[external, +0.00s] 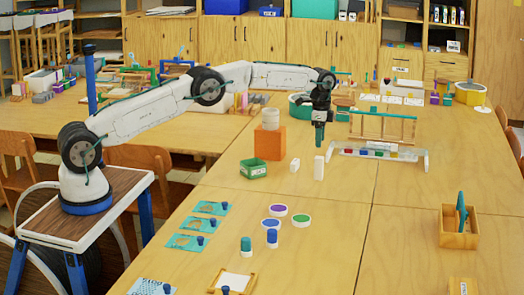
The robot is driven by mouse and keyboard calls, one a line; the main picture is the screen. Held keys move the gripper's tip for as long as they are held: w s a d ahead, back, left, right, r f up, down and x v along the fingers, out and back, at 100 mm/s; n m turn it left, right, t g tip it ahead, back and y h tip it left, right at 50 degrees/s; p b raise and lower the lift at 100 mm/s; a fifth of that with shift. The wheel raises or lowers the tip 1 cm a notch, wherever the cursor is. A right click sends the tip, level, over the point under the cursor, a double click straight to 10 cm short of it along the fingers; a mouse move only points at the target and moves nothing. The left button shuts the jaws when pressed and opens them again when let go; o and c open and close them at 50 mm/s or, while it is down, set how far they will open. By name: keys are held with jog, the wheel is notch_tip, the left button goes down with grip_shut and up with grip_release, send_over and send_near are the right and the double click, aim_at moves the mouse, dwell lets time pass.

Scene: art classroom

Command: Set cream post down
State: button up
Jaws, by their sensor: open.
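A cream post (319,168) stands upright on the wooden table (330,240), near the middle of the external view. My gripper (319,142) points straight down just above the post and is open, with its fingertips apart from the post's top in the picture. The exact gap is too small to tell. A shorter whitish block (295,165) stands just left of the post.
An orange box (270,143) with pale round pieces on top and a green tray (253,169) stand to the left. A wooden rack (383,126) stands to the right. Coloured discs (278,210) and jars (272,238) lie nearer; the table right of them is clear.

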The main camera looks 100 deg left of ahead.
jog(key=s+d+r, duration=0.3)
jog(key=d+r, duration=2.1)
jog(key=d, duration=0.4)
jog(key=s+d+r, duration=0.3)
jog(key=s+d, duration=0.4)
jog(key=d, duration=0.1)
jog(key=s+d+r, duration=0.2)
jog(key=s+d, duration=0.4)
jog(key=d, duration=0.1)
jog(key=s+d+f, duration=0.3)
jog(key=s+d, duration=0.1)
jog(key=s, duration=0.5)
jog(key=s+d+f+t, duration=0.1)
jog(key=s+d+f, duration=0.2)
jog(key=s, duration=0.6)
jog(key=s+d+f, duration=0.3)
jog(key=s+d, duration=0.3)
jog(key=s, duration=0.4)
jog(key=shift+d+f, duration=0.3)
jog(key=shift+f, duration=0.05)
